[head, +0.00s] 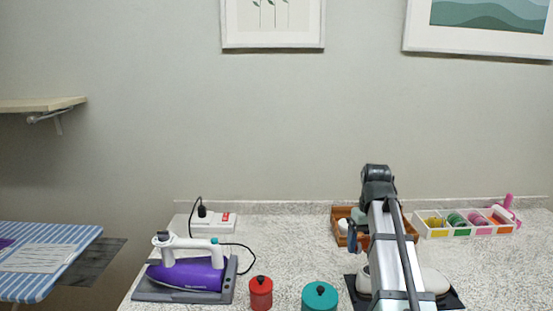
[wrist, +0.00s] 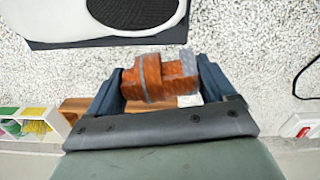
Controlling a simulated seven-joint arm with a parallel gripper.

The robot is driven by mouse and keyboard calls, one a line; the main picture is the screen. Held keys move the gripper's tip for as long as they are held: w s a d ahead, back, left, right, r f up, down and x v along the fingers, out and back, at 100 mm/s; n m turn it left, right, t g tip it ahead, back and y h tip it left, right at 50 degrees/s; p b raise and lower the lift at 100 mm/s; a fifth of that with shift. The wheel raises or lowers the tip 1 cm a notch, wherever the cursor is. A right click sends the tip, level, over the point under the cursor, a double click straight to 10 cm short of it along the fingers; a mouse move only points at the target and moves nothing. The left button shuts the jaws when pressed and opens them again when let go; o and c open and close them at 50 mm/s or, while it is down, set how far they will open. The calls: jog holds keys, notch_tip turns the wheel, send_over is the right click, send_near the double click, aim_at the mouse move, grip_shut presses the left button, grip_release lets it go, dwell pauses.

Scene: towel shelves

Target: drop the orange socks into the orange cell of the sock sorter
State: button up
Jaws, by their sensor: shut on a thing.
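The orange socks (wrist: 160,78) are a rolled bundle with a grey band, held between the two dark blue fingers of my gripper (wrist: 165,85) in the wrist view. My gripper is shut on them. Something orange shows at the orange cell (head: 501,229). Part of the sorter shows in the wrist view (wrist: 42,112).
A wooden tray (head: 339,239) with pale items sits beside my arm. A purple iron (head: 187,273), a red canister (head: 261,293) and a teal canister (head: 320,297) stand left. A pink bottle (head: 508,204) stands behind the sorter.

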jog(key=a+n, duration=0.1)
jog(key=a, duration=0.7)
jog(key=shift+w+a+r+n, duration=0.2)
jog(key=shift+w+a+n, duration=0.05)
jog(key=shift+a+n, duration=0.05)
jog(key=w+d+m, duration=0.2)
jog(key=w+d, duration=0.1)
jog(key=d, duration=1.5)
jog(key=w+d+m, duration=0.2)
jog(key=d+m, duration=0.1)
jog(key=d, duration=1.4)
jog(key=w+d+m, duration=0.2)
jog(key=w+d, duration=0.1)
jog(key=d, duration=1.5)
jog(key=w+d+r+n, duration=0.1)
jog(key=w+d+n, duration=0.2)
jog(key=w+d, duration=0.4)
jog(key=w+d+r+n, duration=0.1)
jog(key=w+d+n, duration=0.3)
jog(key=w+d, duration=0.3)
jog(key=shift+w+d, duration=0.3)
jog(key=shift+d, duration=2.5)
